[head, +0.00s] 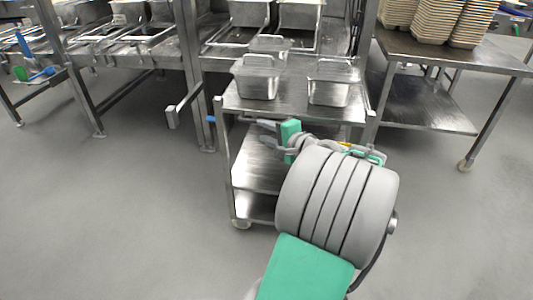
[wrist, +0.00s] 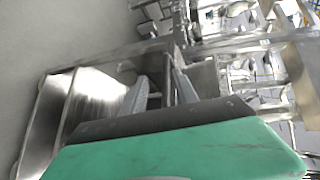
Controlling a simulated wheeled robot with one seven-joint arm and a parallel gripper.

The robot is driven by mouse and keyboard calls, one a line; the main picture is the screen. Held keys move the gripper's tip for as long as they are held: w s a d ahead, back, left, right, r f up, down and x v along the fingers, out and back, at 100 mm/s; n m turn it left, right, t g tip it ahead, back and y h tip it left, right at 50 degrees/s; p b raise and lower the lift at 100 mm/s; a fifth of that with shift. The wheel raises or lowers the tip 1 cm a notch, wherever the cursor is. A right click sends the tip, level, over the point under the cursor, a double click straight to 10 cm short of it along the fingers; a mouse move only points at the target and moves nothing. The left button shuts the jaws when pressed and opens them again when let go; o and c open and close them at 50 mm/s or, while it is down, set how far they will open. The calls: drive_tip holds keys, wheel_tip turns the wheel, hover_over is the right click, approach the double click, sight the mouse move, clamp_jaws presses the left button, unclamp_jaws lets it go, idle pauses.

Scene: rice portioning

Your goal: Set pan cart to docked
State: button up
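The steel pan cart (head: 295,100) stands in the middle of the head view, against the steel counter frame behind it. Its top holds three small metal pans, at left (head: 257,82), right (head: 333,90) and back (head: 270,45). My gripper (head: 258,130) is at the cart's near side, just under the top's edge, pointing left. In the wrist view my gripper's two grey fingers (wrist: 160,85) stand apart, with a dark metal bar (wrist: 167,88) seen between them. I cannot tell whether they touch it. My arm hides the cart's lower right part.
Steel counters with pans (head: 130,45) run along the back left. A steel table (head: 450,60) with stacked trays (head: 465,18) stands at right, close to the cart. A bracket (head: 180,108) sticks out left of the cart. The grey floor (head: 110,220) in front is clear.

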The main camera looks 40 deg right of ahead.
drive_tip(key=s+d+m+t+h, duration=0.1)
drive_tip(key=s+d+m, duration=0.1)
drive_tip(key=d, duration=0.2)
drive_tip(key=w, duration=0.2)
drive_tip(key=w+f+b, duration=0.1)
drive_tip(key=w, duration=0.1)
drive_tip(key=w+b, duration=0.1)
drive_tip(key=w, duration=0.2)
drive_tip(key=shift+w+d+f, duration=0.1)
drive_tip(key=shift+d+f, duration=0.05)
drive_tip(key=shift+d, duration=0.15)
drive_tip(key=shift+c, duration=0.2)
clamp_jaws()
idle(0.6)
